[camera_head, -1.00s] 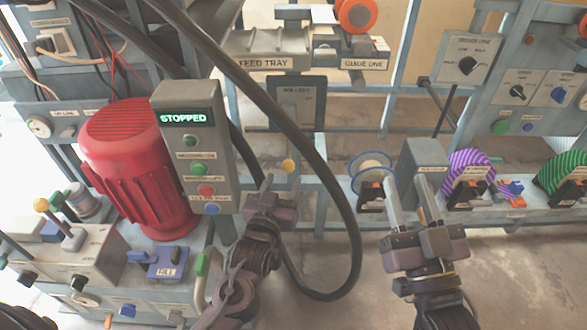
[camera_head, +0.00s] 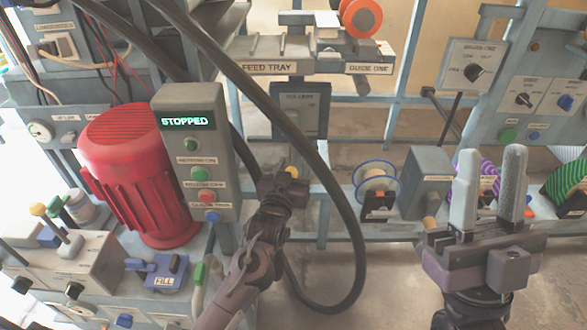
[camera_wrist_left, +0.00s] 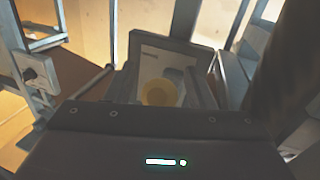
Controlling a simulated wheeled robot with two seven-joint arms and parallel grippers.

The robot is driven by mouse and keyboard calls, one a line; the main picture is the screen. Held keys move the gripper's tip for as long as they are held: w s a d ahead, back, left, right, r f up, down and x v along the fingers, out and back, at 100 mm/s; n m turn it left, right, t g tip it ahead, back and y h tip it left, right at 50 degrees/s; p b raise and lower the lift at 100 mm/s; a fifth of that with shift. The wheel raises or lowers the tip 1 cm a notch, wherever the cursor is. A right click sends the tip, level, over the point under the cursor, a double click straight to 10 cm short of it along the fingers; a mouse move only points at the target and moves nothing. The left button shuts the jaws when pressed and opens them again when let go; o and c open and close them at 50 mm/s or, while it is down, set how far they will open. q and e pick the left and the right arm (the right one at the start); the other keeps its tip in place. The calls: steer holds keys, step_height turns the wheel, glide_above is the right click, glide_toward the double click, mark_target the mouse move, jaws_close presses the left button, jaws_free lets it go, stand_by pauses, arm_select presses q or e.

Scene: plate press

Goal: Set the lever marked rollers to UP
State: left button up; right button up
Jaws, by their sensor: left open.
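A grey lever box (camera_head: 300,104) with a small, hard-to-read label, possibly rollers, hangs below the feed tray. A yellow knob (camera_head: 291,172), apparently its lever end, sits below the box. My left gripper (camera_head: 295,162) is open right at the knob, partly covering it. In the left wrist view a yellow round knob (camera_wrist_left: 158,93) shows just ahead of the gripper, near the middle; I cannot tell whether the fingers touch it. My right gripper (camera_head: 490,158) is open and empty, fingers pointing up, at the right.
A thick black hose (camera_head: 352,215) loops close by the left gripper. A grey panel reading STOPPED (camera_head: 189,140) and a red motor (camera_head: 130,170) stand to the left. The feed tray (camera_head: 268,67) is above. A spool (camera_head: 377,180) and grey box (camera_head: 427,175) stand to the right.

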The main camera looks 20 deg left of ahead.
arm_select(q)
jaws_close()
stand_by(0.4)
